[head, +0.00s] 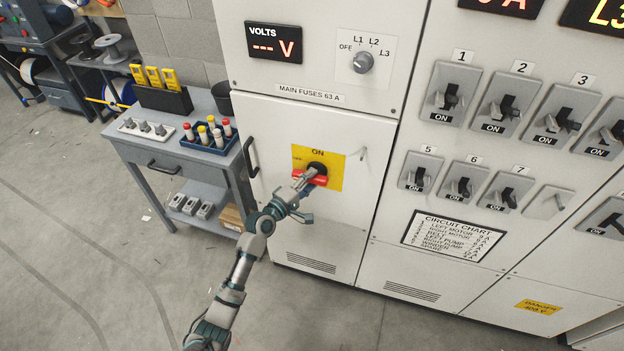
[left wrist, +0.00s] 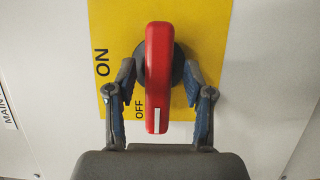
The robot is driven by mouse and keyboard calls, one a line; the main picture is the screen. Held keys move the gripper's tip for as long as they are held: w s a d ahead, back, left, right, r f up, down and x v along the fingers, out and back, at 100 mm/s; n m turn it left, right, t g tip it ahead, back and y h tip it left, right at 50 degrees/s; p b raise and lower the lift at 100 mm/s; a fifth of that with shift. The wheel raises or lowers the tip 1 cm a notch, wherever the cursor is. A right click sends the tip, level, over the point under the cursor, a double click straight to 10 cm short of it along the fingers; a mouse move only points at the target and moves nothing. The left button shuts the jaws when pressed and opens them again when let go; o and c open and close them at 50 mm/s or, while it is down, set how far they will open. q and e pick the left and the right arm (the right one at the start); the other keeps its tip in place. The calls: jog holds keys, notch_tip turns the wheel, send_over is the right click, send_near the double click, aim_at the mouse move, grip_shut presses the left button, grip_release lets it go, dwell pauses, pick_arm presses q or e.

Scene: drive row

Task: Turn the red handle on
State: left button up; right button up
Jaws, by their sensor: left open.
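The red handle (head: 318,180) sits on a yellow plate (head: 333,164) on the white cabinet door below the main fuses label. It lies level across the plate in the head view, with ON printed above it. In the left wrist view, the red handle (left wrist: 159,75) has a white mark at its end beside the word OFF. My left gripper (head: 308,181) is at the handle. In the wrist view the left gripper (left wrist: 160,80) is open, one finger on each side of the handle, with small gaps visible. My right gripper is not in view.
A black door handle (head: 251,157) stands out left of the plate. A grey workbench (head: 185,157) with fuses and testers is further left. Numbered switches (head: 451,94) and a circuit chart (head: 453,240) are on the panel to the right. The floor in front is clear.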

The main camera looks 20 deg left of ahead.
pick_arm(q)
jog(key=shift+w+d, duration=0.25)
jog(key=shift+w, duration=0.25)
jog(key=shift+a, duration=0.2)
grip_shut()
